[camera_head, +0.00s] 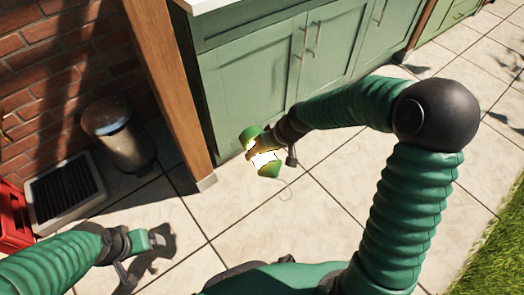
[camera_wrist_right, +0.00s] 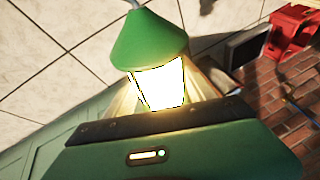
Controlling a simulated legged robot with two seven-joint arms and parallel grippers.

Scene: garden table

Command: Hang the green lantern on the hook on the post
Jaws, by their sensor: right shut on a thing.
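The green lantern (camera_head: 269,170) has a lit, glowing middle and a thin wire handle at its roof end. My right gripper (camera_head: 274,149) is shut on it, holding it in front of the green cabinet. In the right wrist view the lantern's conical green roof (camera_wrist_right: 150,42) and bright panes show above the gripper body, with the handle cut off at the top edge. The wooden post (camera_head: 167,90) stands left of the lantern, apart from it. I cannot make out a hook on the post. My left gripper (camera_head: 146,262) is open and empty over the tiles at lower left.
Green cabinets (camera_head: 250,100) with a pale top stand behind and right of the post. A metal bin (camera_head: 118,135), a dark-panelled box (camera_head: 60,190) and a red crate (camera_head: 12,218) stand by the brick wall (camera_head: 50,70). The tiled floor (camera_head: 240,215) in the middle is clear.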

